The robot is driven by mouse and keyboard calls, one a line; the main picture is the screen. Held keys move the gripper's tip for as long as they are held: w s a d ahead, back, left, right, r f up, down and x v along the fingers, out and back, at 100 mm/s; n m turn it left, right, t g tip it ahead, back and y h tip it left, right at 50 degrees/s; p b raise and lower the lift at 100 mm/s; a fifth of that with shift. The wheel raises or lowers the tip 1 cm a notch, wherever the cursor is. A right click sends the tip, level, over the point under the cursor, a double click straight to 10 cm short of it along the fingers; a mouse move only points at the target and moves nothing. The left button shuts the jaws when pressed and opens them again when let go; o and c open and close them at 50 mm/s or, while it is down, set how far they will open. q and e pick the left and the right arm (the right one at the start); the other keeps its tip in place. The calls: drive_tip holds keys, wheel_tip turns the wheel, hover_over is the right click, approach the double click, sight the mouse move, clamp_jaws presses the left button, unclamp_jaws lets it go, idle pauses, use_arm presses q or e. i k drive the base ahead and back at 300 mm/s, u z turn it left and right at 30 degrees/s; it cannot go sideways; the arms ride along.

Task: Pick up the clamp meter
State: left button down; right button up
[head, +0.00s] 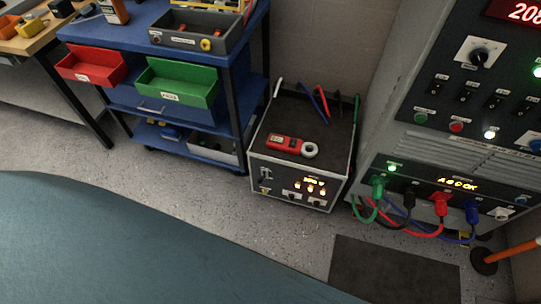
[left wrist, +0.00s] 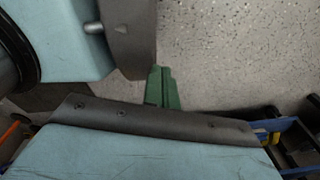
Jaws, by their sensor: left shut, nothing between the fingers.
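The clamp meter (head: 292,145) is red with a dark face and a pale ring-shaped jaw at its right end. It lies flat on the dark top of a grey boxed unit (head: 291,197) in the head view, with nothing touching it from above. My left gripper (left wrist: 161,88) shows in the left wrist view as a pair of green fingers, shut and empty, over the speckled floor. The clamp meter is not in that view. Neither gripper shows in the head view.
A blue cart (head: 258,35) with a red bin (head: 92,66) and a green bin (head: 178,84) stands left of the unit. A tall panel (head: 445,155) with coloured plugged-in cables stands to the right. Several leads rise behind the meter.

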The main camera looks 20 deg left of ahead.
sight(280, 143)
drive_tip(key=u, duration=0.45)
drive_tip(key=k, duration=1)
drive_tip(key=z, duration=0.25)
drive_tip(key=i, duration=1.95)
drive_tip(key=u, duration=1.15)
